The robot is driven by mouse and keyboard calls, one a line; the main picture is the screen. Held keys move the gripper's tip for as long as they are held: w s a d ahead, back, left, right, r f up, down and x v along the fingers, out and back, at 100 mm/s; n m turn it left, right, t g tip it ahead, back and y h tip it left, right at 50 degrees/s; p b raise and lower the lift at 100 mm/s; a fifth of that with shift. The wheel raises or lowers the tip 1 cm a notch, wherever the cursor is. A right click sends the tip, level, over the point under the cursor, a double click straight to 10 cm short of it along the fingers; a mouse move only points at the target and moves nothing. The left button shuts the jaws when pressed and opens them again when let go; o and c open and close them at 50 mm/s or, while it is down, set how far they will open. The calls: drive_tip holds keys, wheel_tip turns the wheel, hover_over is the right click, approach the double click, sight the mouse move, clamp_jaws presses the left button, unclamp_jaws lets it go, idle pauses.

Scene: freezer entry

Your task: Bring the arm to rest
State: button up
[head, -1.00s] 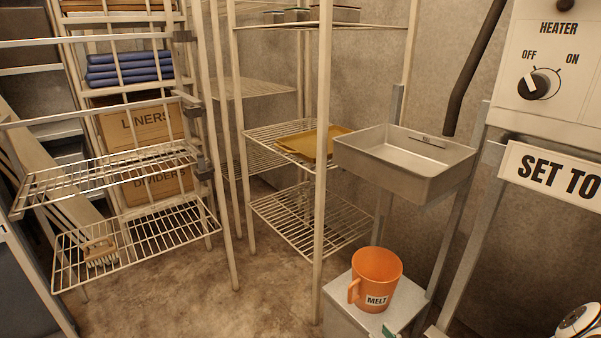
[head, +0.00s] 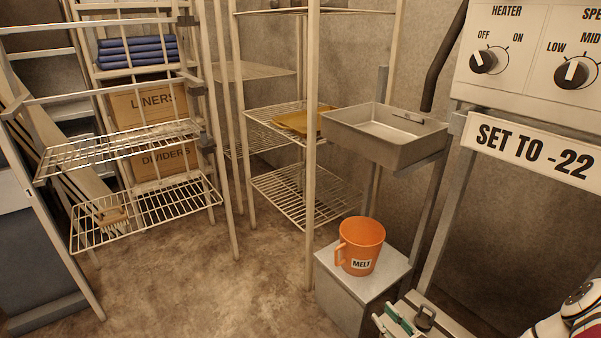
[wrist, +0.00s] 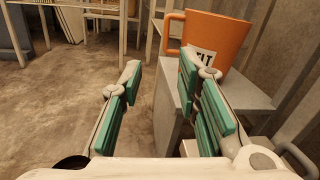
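My gripper (wrist: 160,75) shows in the wrist view with its two green-padded fingers apart and nothing between them. In the head view my gripper (head: 408,318) is low at the bottom edge, partly cut off, in front of the grey box. The orange mug (head: 361,246) labelled MELT stands upright on that box (head: 340,300). The mug also shows in the wrist view (wrist: 218,38), just beyond the right finger and apparently apart from it.
A metal pan (head: 385,135) sits above the mug, beside the wire shelving (head: 290,192) holding a yellow tray (head: 295,122). A control panel (head: 530,55) with HEATER and speed knobs and a SET TO -22 sign (head: 530,150) are at right. The floor (head: 190,285) at left centre is clear.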

drive_tip(key=s+a+r+n+g+y, duration=0.1)
drive_tip(key=a+r+n+g+y, duration=0.3)
drive_tip(key=r, duration=0.4)
drive_tip(key=s+a+r+n+g+y, duration=0.1)
drive_tip(key=s+a+r+n+g, duration=0.1)
drive_tip(key=r+n+g, duration=0.35)
drive_tip(key=s+a+r+n+g+y, duration=0.1)
drive_tip(key=a+r+n+g+y, duration=0.3)
drive_tip(key=r, duration=0.7)
drive_tip(key=s+a+r+n+g+h, duration=0.3)
drive_tip(key=s+r+n+g+h, duration=0.3)
drive_tip(key=s+r+n, duration=0.45)
drive_tip(key=s+d+r+n+t+h, duration=0.1)
drive_tip(key=s+d+r+h, duration=0.2)
drive_tip(key=s, duration=0.4)
drive_tip(key=s+d+r+n+t+h, duration=0.1)
drive_tip(key=s+d+r+n+h, duration=0.15)
drive_tip(key=s+h, duration=0.35)
drive_tip(key=s+d+r+n+t+h, duration=0.1)
drive_tip(key=s+d+r+t+h, duration=0.15)
drive_tip(key=s, duration=0.65)
wheel_tip(320, 180, up, 30)
drive_tip(key=t+p, duration=0.3)
drive_tip(key=p, duration=2.6)
drive_tip(key=shift+w+d, duration=0.2)
drive_tip(key=shift+d, duration=0.2)
